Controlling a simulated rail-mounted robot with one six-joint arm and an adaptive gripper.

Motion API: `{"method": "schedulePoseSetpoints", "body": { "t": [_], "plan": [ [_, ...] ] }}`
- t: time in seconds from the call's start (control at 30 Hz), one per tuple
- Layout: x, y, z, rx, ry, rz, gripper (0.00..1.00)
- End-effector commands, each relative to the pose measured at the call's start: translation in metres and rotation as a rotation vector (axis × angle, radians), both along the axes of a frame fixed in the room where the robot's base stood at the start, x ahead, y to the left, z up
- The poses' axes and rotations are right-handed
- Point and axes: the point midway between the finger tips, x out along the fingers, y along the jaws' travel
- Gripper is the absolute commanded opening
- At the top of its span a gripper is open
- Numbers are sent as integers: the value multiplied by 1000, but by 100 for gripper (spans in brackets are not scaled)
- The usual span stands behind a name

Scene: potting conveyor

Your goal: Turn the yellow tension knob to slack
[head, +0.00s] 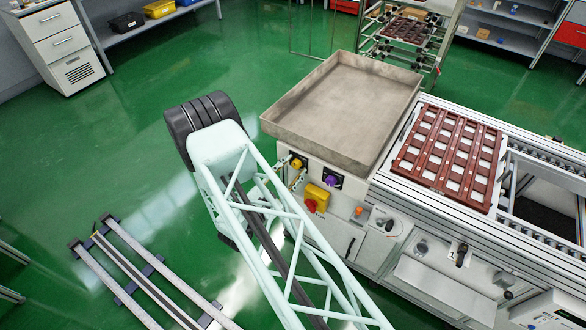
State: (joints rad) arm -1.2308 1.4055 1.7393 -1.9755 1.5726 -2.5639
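The yellow tension knob (296,163) is small and sits at the upper left of the pale front panel, below the tray's near edge. Small pale pieces lie close to its left and below it. They may be the tips of my gripper, but they are too small to be sure. I cannot tell whether they touch the knob, or which way the knob is turned. My pale lattice arm crosses the foreground and hides the area left of the panel and most of what is behind it.
A purple knob (332,181) sits right of the yellow one. A yellow box with a red knob (316,198) is below. A grey metal tray (345,100) overhangs the panel. A brown grid tray (450,155) lies on the conveyor. Floor rails (150,275) are at left.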

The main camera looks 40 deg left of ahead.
Motion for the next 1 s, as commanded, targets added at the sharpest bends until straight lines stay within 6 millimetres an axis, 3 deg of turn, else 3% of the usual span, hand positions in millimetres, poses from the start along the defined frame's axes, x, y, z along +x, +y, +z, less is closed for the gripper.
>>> {"method": "schedulePoseSetpoints", "body": {
  "t": [0.47, 1.0],
  "plan": [
    [-8, -1, -1, -1, 1, 1, 36],
    [-67, -4, 0, -1, 1, 2, 36]
  ]
}}
